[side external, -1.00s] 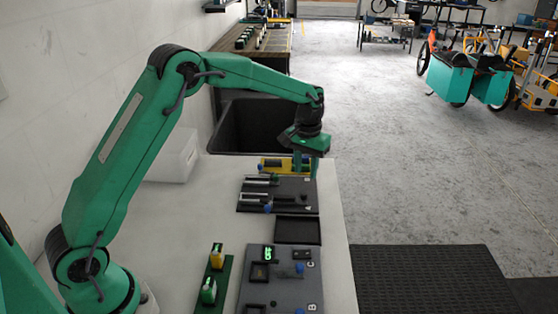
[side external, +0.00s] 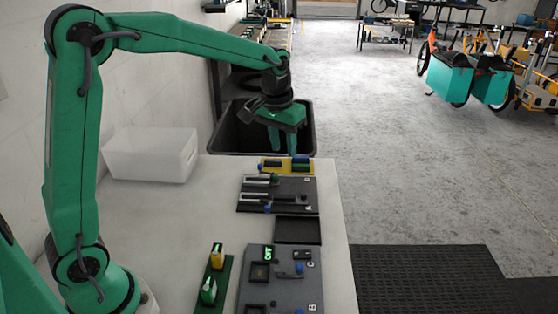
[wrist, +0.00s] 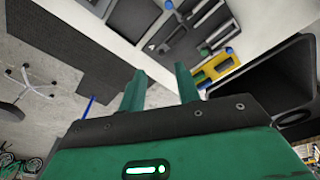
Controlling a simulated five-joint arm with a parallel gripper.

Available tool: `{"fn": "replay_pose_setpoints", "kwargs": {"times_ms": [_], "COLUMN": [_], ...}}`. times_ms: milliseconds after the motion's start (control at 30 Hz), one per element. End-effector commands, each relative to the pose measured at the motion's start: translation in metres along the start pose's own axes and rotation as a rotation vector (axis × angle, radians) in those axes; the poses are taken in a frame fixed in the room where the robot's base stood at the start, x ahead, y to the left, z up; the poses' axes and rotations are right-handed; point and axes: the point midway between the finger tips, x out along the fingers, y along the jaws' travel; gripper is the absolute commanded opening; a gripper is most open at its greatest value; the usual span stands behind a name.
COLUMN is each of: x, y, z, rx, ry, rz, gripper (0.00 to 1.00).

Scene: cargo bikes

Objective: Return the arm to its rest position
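My arm is green with dark joints. My gripper (side external: 286,150) hangs fingers down in the side external view, over the right part of the black bin (side external: 225,135) behind the table. In the wrist view my gripper (wrist: 160,88) shows two green fingers standing apart with nothing between them. It is open and empty, clear of the table and the boards.
On the white table (side external: 180,220) are a yellow fixture (side external: 272,168), a dark slotted board (side external: 292,190), a black tray (side external: 298,230), a grey board (side external: 285,295), a green strip holding small bottles (side external: 217,280), and a white box (side external: 150,155). Cargo bikes (side external: 470,75) stand far right.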

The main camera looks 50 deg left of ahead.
Motion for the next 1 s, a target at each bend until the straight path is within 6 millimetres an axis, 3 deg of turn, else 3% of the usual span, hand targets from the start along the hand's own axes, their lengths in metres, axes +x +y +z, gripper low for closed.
{"fn": "replay_pose_setpoints", "kwargs": {"times_ms": [200, 500, 1000], "x": [-0.035, -0.066, -0.081], "y": [-0.006, -0.016, -0.032], "z": [0.037, 0.092, 0.185], "rx": [0.031, 0.073, 0.142], "ry": [0.061, 0.14, 0.273], "rz": [0.01, 0.021, 0.031], "gripper": [0.33, 0.33, 0.33]}}
